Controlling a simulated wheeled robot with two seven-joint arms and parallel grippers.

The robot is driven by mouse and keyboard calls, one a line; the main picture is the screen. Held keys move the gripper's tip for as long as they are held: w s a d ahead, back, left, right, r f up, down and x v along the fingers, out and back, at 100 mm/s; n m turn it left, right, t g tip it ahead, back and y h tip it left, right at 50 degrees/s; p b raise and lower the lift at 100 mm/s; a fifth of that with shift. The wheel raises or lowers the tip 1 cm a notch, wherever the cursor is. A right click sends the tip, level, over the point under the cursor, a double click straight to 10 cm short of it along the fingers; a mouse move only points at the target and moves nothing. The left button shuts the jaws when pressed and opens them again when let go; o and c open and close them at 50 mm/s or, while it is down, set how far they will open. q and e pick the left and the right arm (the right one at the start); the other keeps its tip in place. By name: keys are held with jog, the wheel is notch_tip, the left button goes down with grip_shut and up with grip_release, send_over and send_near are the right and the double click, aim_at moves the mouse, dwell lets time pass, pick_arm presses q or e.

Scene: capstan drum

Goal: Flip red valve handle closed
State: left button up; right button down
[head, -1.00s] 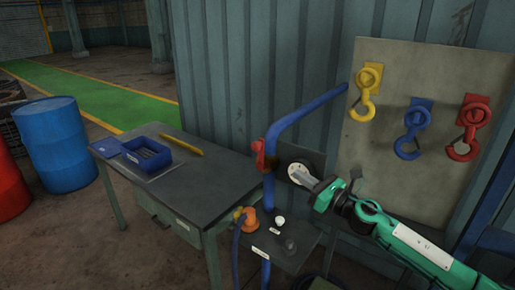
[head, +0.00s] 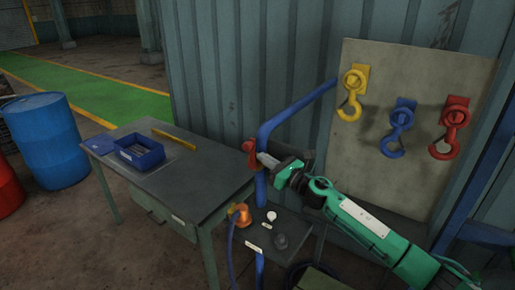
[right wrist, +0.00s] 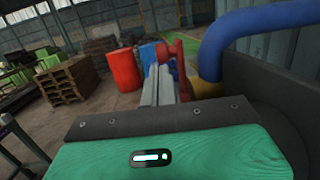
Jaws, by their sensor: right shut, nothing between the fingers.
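The red valve handle (head: 249,148) is on the upright blue pipe (head: 261,195), beside the table's right edge. It stands up, and its lower part is partly hidden by my gripper. In the right wrist view the red handle (right wrist: 173,50) shows just past the fingertips, with the blue pipe (right wrist: 250,36) to its right. My right gripper (head: 263,159) comes in from the right, shut and empty. Its fingertips (right wrist: 161,75) are right at the handle; I cannot tell whether they touch it. My left gripper is not in view.
A table (head: 195,180) with a blue bin (head: 139,155) stands left of the pipe. An orange fitting (head: 240,213) with a hose is below the handle. A board (head: 410,75) with yellow, blue and red hooks is at right. Blue (head: 47,140) and red drums stand far left.

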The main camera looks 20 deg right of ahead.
aim_at(250, 149)
jog(key=shift+p+x, duration=0.65)
jog(key=shift+x, duration=1.15)
